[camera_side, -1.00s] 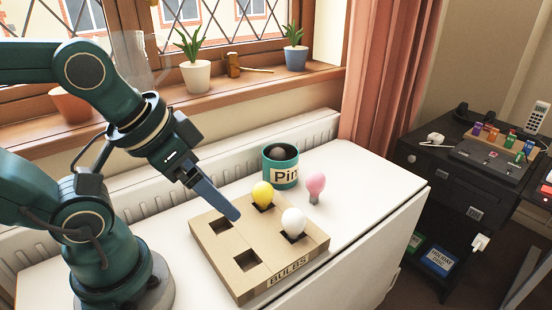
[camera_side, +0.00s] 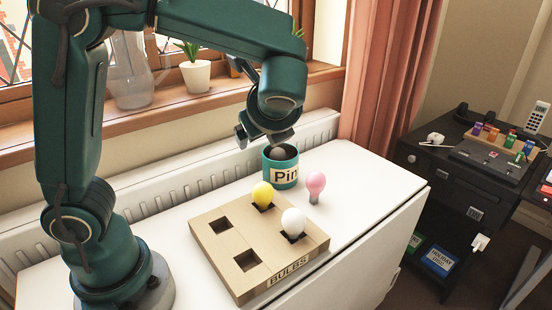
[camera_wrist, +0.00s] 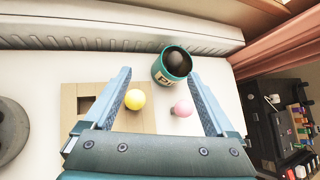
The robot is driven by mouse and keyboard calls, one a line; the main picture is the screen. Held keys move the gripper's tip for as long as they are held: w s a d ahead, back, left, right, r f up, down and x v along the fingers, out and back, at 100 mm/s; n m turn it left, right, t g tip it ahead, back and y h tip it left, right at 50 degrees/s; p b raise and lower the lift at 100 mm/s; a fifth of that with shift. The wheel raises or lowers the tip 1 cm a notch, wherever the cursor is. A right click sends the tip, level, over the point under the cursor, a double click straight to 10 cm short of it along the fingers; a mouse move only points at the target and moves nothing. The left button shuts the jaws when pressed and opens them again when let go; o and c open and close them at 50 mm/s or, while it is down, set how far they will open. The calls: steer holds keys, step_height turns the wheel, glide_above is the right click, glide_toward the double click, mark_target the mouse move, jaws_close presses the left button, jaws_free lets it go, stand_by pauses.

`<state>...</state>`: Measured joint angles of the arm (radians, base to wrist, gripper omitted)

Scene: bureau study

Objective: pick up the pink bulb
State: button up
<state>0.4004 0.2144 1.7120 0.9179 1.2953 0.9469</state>
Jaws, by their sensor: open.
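The pink bulb (camera_side: 315,184) stands upright on the white table, to the right of the teal can and outside the bulb tray. In the wrist view the pink bulb (camera_wrist: 182,108) lies between my open fingers, nearer the right one. My gripper (camera_wrist: 163,85) is open and empty, with both fingers spread above the table. In the side view it is mostly hidden behind my own wrist, which hangs above and behind the can.
The cardboard tray (camera_side: 217,258) holds a yellow bulb (camera_side: 262,193) and a white bulb (camera_side: 293,221); two slots are empty. The teal can (camera_side: 280,172), with a dark ball in it, stands close to the pink bulb. The table is clear to the right.

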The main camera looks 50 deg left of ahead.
steer(key=w+d+f+m+t+y, duration=0.2)
steer(key=w+d+f+m, duration=0.2)
steer(key=w+d+m, duration=0.15)
steer(key=m+t, duration=0.2)
steer(key=m, duration=0.2)
glide_toward(317, 185)
steer(key=w, duration=0.1)
steer(key=x, duration=0.7)
steer(key=shift+s, duration=0.1)
steer(key=shift+s+x, duration=0.15)
steer(key=shift+x, duration=1.2)
steer(key=shift+s+x, duration=0.15)
steer(key=shift+x, duration=1.2)
steer(key=shift+f, duration=0.15)
jaws_close()
